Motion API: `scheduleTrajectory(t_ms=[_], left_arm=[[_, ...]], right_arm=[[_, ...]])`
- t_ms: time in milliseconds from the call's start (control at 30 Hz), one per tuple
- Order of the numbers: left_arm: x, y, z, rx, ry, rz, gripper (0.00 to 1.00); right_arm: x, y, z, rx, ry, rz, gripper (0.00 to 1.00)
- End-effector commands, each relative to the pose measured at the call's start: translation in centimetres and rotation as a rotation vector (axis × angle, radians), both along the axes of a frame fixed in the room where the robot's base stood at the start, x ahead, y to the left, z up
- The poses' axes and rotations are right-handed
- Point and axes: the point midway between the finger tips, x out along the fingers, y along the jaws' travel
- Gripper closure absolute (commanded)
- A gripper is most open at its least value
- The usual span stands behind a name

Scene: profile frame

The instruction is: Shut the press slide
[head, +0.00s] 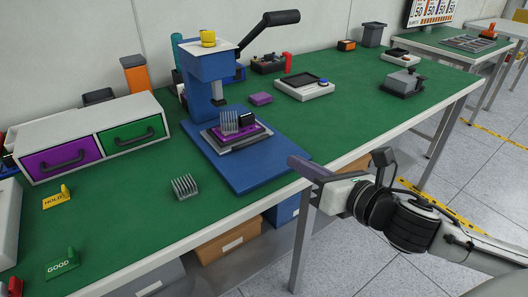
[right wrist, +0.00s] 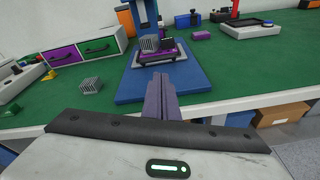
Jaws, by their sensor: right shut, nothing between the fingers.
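The blue press (head: 207,72) stands on the green table with a yellow knob and a black-handled lever. Its slide (head: 240,140), a purple and grey carriage, sits out on the blue base plate (head: 262,168), in front of the column. A grey finned part (head: 229,122) and a black block (head: 247,118) are on the slide. The slide also shows in the right wrist view (right wrist: 158,57), beyond my fingertips. My right gripper (head: 297,162) is shut and empty, its fingers close to the front right corner of the base plate, apart from the slide. My left gripper is not in view.
Another finned part (head: 184,186) lies on the table left of the base plate. A drawer box (head: 85,125) with purple and green fronts stands at the left. A purple block (head: 260,98) and a white tray (head: 304,90) lie right of the press. The table's front edge is near my right gripper.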

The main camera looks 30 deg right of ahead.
Motion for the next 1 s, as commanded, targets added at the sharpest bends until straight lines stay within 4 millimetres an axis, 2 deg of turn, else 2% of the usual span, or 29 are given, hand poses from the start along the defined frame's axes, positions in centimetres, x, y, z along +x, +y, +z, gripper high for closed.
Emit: scheduleTrajectory(t_ms=[133,367,767,1000], left_arm=[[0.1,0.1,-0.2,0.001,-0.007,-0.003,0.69],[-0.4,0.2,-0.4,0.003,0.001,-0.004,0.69],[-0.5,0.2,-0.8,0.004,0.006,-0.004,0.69],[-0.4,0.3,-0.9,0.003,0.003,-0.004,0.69]], right_arm=[[-1.1,0.3,0.1,-0.23,-0.025,0.061,1.0],[-0.9,0.5,0.4,-0.314,-0.037,0.081,1.0],[3.3,1.0,-0.4,-0.308,-0.04,0.078,1.0],[6.8,1.4,-1.2,-0.305,-0.038,0.078,1.0]])
